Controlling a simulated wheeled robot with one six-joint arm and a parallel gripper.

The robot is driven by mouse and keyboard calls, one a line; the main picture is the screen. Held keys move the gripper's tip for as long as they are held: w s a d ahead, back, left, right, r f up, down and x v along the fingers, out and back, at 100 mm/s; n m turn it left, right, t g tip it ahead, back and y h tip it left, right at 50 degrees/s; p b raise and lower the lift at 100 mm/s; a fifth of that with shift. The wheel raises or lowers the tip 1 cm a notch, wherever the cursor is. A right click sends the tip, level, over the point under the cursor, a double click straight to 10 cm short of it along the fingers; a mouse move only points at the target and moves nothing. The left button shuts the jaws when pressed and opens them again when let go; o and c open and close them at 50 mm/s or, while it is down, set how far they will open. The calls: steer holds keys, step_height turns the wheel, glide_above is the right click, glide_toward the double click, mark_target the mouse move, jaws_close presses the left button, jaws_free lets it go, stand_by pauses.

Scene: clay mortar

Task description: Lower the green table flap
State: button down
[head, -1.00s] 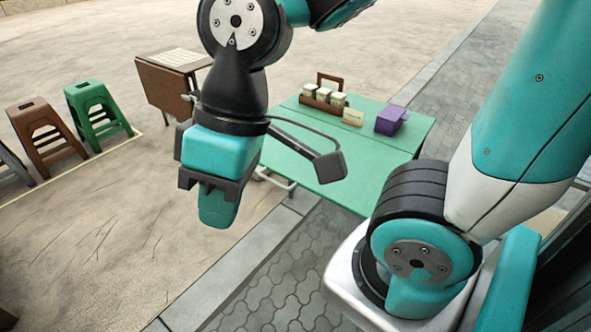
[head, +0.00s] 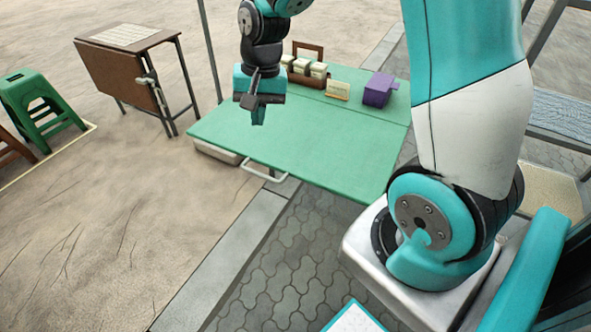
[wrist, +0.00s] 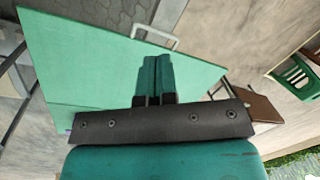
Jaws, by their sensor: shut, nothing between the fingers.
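The green table (head: 330,84) has its green flap (head: 300,140) up, roughly level with the top, on the side nearer me. A seam between flap and top shows near the right edge. A pale bar handle (head: 267,176) sticks out below the flap's near edge; it also shows in the wrist view (wrist: 158,35). My gripper (head: 258,117) is over the left part of the green surface, apparently above it, and its height is hard to tell. In the wrist view its fingers (wrist: 155,72) are together and empty, with the green flap (wrist: 90,85) behind them.
A wooden rack with pale containers (head: 308,68), a small sign (head: 338,90) and a purple box (head: 379,88) stand on the table's far part. A brown folding table (head: 135,75) and a green stool (head: 40,108) stand left. The paving in front is clear.

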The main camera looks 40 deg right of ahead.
mark_target(294, 172)
steer(key=w+d+f+m+h+b, duration=0.1)
steer(key=w+d+f+m+h, duration=0.15)
steer(key=d+f+m, duration=0.75)
steer(key=f+n, duration=0.1)
steer(key=f, duration=0.4)
steer(key=d+f+n, duration=0.1)
steer(key=f, duration=0.4)
steer(key=d+f+n+y, duration=0.1)
steer(key=f, duration=0.4)
steer(key=shift+w+d+f+g, duration=0.15)
steer(key=shift+w+f+g, duration=0.15)
steer(key=shift+g, duration=0.1)
